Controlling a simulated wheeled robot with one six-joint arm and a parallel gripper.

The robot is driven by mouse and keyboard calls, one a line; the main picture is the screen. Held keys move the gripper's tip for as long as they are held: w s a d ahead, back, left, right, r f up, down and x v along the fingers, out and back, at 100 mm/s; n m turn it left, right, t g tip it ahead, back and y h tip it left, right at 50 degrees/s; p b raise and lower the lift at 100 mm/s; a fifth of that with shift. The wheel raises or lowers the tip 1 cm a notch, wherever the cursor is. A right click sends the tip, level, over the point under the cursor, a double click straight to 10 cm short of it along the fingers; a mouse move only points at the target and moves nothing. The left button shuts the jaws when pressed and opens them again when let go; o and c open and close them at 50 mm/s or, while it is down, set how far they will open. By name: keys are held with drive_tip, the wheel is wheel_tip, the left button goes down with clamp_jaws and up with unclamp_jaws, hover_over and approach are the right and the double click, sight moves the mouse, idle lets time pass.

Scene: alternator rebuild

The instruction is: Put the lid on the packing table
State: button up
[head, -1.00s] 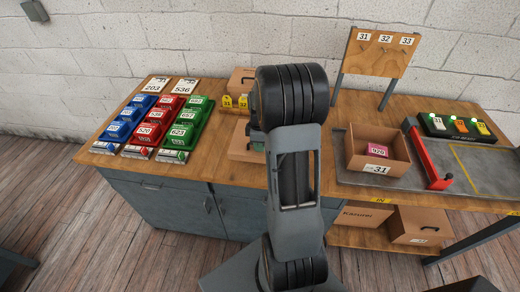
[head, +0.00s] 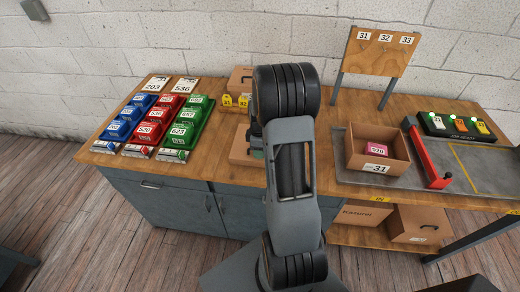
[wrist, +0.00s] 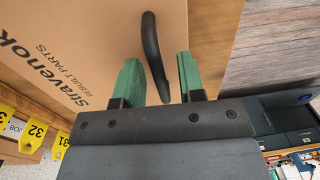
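The lid (wrist: 95,40) is a brown cardboard panel with printed lettering and a black curved handle (wrist: 152,50), filling the upper left of the wrist view. My gripper (wrist: 160,78) is open, its two green fingers apart on either side of the handle's lower end. I cannot tell whether either finger touches it. The packing table (head: 430,185) is at the right, with a grey top. On it stands an open cardboard box (head: 360,165) marked 31, holding a pink box (head: 376,149).
Blue (head: 125,122), red (head: 155,120) and green bins (head: 188,122) fill the bench's left. Yellow number tags (head: 236,101) stand near my arm. A red lever (head: 428,155) and a lit black panel (head: 458,126) are right of the open box. Bare grey top lies farther right.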

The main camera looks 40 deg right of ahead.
wheel_tip(320, 180, up, 11)
drive_tip(key=s+a+r+m+t, duration=0.2)
drive_tip(key=s+a, duration=0.4)
drive_tip(key=a, duration=0.3)
drive_tip(key=s+a+r+m+t, duration=0.2)
drive_tip(key=s+a+r+m, duration=0.3)
drive_tip(key=a, duration=0.4)
drive_tip(key=shift+s+a+r+m+t+b, duration=0.15)
drive_tip(key=shift+s+m+t+b, duration=0.3)
drive_tip(key=shift+s+m, duration=0.55)
drive_tip(key=shift+w, duration=0.1)
